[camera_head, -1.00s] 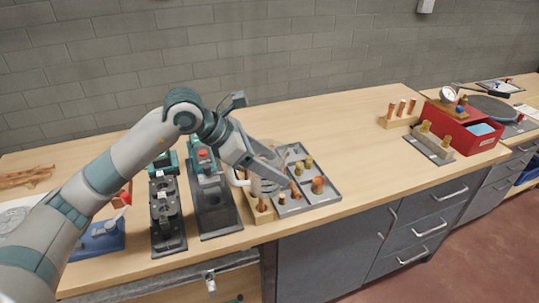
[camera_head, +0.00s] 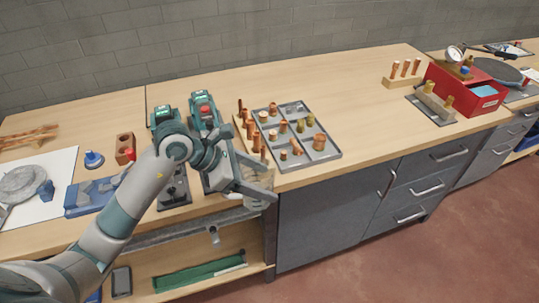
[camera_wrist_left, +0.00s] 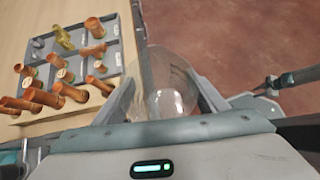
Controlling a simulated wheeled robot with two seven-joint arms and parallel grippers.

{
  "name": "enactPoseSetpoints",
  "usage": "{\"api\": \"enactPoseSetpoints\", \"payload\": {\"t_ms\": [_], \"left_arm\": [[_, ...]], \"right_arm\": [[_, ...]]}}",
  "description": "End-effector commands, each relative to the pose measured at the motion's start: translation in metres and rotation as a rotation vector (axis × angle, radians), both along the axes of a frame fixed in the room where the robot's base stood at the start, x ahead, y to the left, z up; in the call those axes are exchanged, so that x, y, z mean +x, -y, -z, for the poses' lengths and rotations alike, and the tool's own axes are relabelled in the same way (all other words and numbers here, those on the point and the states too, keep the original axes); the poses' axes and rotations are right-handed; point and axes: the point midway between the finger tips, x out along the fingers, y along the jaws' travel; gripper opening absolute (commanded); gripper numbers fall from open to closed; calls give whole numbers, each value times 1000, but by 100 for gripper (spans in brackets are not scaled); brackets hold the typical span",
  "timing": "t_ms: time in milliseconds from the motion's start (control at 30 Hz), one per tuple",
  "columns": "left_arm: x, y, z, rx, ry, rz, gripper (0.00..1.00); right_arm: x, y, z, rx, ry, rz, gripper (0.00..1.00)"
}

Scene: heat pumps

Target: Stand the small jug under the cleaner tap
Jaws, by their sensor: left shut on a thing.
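My left gripper (camera_head: 264,190) is shut on a small clear jug (camera_head: 256,203) in the head view, just off the bench's front edge, left of the parts tray. The jug also shows between the fingers in the left wrist view (camera_wrist_left: 166,92). Two machines with teal heads stand behind the gripper: a left one (camera_head: 164,117) and a right one (camera_head: 204,109) with a red knob on top. My arm hides most of their lower parts. I cannot make out a tap or tell which machine is the cleaner.
A grey tray (camera_head: 331,154) of copper and brass fittings lies right of the machines, beside a wooden block of copper pieces. Blue tools and a white sheet (camera_head: 62,165) lie at left. A red box (camera_head: 470,92) stands far right. The middle back of the bench is clear.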

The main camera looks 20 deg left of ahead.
Motion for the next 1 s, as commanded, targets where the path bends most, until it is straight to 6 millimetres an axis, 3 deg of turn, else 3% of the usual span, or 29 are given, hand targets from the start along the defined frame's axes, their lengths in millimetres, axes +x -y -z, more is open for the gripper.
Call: {"api": "enactPoseSetpoints", "payload": {"t_ms": [200, 400, 1000], "left_arm": [[-33, -17, 43, -1, -8, -35, 37], [-51, -29, 63, 7, -10, -59, 37], [-55, -33, 68, 12, -8, -64, 37]], "right_arm": [[-1, 0, 3, 1, -1, 0, 31], [-1, -3, 5, 3, -2, 1, 31], [-2, -5, 5, 5, -2, 2, 31]]}}
